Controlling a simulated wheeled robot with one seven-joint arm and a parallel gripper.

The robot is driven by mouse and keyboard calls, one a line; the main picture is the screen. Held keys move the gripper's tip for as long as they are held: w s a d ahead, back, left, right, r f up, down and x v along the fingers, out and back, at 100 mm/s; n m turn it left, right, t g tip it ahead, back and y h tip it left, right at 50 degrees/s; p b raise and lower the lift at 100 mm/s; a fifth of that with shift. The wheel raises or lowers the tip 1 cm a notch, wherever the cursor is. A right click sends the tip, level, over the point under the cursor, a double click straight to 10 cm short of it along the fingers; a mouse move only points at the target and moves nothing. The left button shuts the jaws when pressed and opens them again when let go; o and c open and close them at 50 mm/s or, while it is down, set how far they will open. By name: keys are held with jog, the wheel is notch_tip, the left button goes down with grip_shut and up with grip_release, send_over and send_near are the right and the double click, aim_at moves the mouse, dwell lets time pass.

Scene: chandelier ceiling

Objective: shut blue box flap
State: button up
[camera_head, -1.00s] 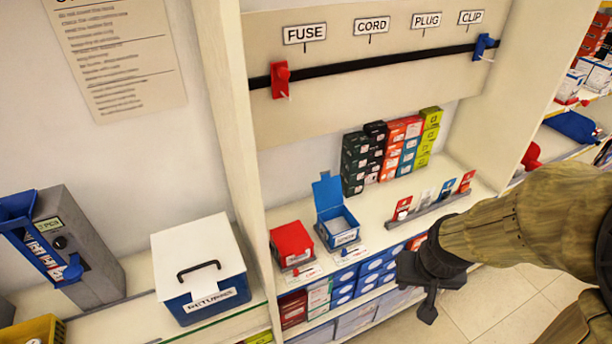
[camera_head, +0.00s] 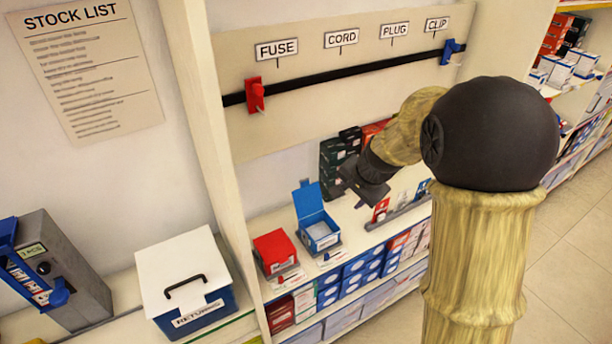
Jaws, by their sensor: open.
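The small blue box (camera_head: 321,238) stands on the white shelf, its body open at the top. Its blue flap (camera_head: 307,199) stands up at the back, tilted slightly backward. My gripper (camera_head: 366,192) is above and to the right of the box, in front of the stacked cartons. It is open and appears apart from the flap. My forearm and large dark joint hide the right part of the shelf and much of the carton stack.
A red box (camera_head: 274,247) sits just left of the blue box. A white-lidded returns bin (camera_head: 183,262) stands further left, past an upright panel (camera_head: 205,100). Small cards (camera_head: 381,210) stand in a grey rack to the right. A black rail (camera_head: 340,72) runs above.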

aim_at(304, 182)
jog(key=w+a+r+m+t+y+p, duration=0.1)
jog(key=w+a+r+m, duration=0.1)
jog(key=w+a, duration=0.4)
jog(key=w+m, duration=0.1)
jog(key=w, duration=0.2)
jog(key=shift+a+r, duration=0.3)
jog(key=shift+a, duration=0.1)
jog(key=shift+w, duration=0.1)
jog(key=p+x, duration=0.1)
jog(key=x, duration=0.4)
jog(key=p+x, duration=0.1)
jog(key=x, duration=0.5)
jog(key=p+x, duration=0.1)
jog(key=x, duration=0.5)
jog(key=shift+w+a, duration=0.25)
jog(key=shift+a, duration=0.1)
jog(key=shift+c, duration=0.4)
jog(key=shift+r, duration=0.1)
grip_shut()
